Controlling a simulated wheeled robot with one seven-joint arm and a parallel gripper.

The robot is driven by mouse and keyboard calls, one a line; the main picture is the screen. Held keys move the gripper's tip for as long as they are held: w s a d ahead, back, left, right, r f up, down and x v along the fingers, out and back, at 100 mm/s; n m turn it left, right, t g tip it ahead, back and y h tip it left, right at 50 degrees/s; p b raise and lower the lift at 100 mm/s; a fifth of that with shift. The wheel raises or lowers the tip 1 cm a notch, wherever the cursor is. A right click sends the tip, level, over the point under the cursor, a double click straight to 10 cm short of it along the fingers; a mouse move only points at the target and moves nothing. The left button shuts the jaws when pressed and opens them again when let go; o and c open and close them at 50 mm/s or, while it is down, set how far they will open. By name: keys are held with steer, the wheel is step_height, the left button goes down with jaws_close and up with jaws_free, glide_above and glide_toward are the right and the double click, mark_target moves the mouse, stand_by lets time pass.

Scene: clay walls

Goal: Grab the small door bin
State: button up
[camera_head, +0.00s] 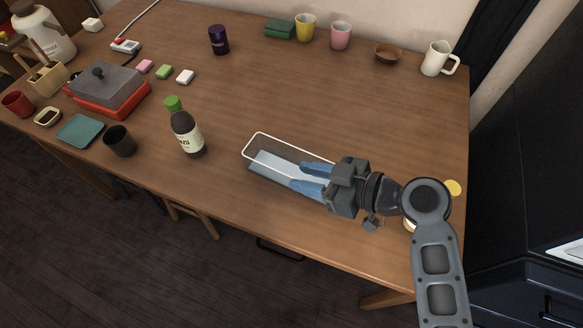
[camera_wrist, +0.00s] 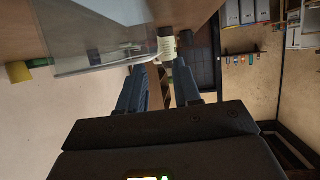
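The small door bin (camera_head: 268,162) is a clear, shallow, long tray with a white rim. It lies on the wooden table near its front edge. My gripper (camera_head: 297,176) reaches in from the right, with its two blue fingers apart at the bin's right part. The fingers and gripper body hide the bin's right end. In the wrist view the bin (camera_wrist: 95,40) shows as a clear panel at the upper left, beside the fingertips of my gripper (camera_wrist: 160,66). I cannot tell whether a bin wall lies between the fingers.
A dark bottle with a green cap (camera_head: 186,132) stands left of the bin on the table (camera_head: 290,100). Yellow (camera_head: 305,27) and pink (camera_head: 341,35) cups, a brown bowl (camera_head: 387,53) and a white mug (camera_head: 437,59) stand at the back. The table's middle is clear.

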mark_target(284, 174)
steer(key=x, duration=0.5)
steer(key=shift+w+a+f+p, duration=0.1)
steer(key=shift+w+a+p, duration=0.05)
steer(key=shift+a+p, duration=0.2)
jaws_close()
